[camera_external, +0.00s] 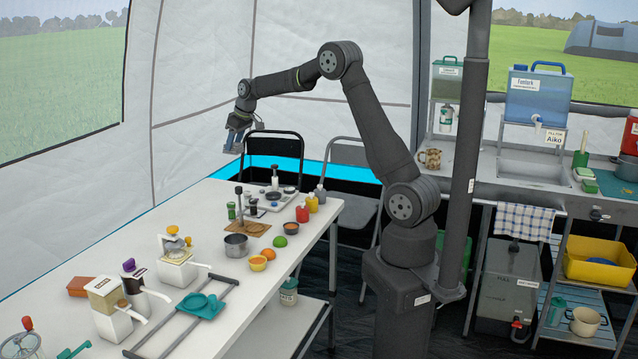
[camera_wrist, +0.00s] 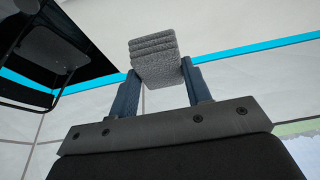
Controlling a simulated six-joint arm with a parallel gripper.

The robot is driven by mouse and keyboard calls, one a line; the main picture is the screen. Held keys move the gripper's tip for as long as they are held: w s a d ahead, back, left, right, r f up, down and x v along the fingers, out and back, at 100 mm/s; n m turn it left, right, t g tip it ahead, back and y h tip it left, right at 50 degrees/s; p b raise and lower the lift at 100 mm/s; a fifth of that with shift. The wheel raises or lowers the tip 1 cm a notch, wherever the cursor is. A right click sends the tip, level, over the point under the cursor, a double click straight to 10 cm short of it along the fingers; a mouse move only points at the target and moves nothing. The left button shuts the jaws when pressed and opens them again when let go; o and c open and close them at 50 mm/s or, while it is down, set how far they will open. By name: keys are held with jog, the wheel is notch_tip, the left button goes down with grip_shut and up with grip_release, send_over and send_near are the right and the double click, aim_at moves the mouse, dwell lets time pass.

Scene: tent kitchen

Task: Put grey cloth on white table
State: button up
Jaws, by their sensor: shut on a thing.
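My gripper (camera_external: 235,141) is shut on the grey cloth (camera_wrist: 154,62), which is folded in several layers between its two fingers in the wrist view. In the external view the gripper hangs in the air beyond the far end of the white table (camera_external: 205,212), near the tent wall. The cloth shows there only as a small grey shape at the fingertips, partly hidden by the gripper. The white table carries many things, with bare surface along its left side and far end.
A sink counter (camera_external: 530,170) is at right.

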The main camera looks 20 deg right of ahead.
jog(key=s+a+n+g+y, duration=0.15)
jog(key=s+a+n, duration=0.35)
jog(key=s+a, duration=1.5)
jog(key=shift+h, duration=0.35)
jog(key=f, duration=0.5)
jog(key=w+a+f, duration=0.1)
jog(key=f, duration=1.1)
jog(key=shift+w+a+f, duration=0.1)
jog(key=shift+w+a, duration=0.2)
jog(key=shift+a, duration=0.1)
jog(key=shift+f, duration=2.3)
jog(key=shift+f, duration=0.1)
jog(key=o, duration=1)
jog(key=shift+c, duration=0.2)
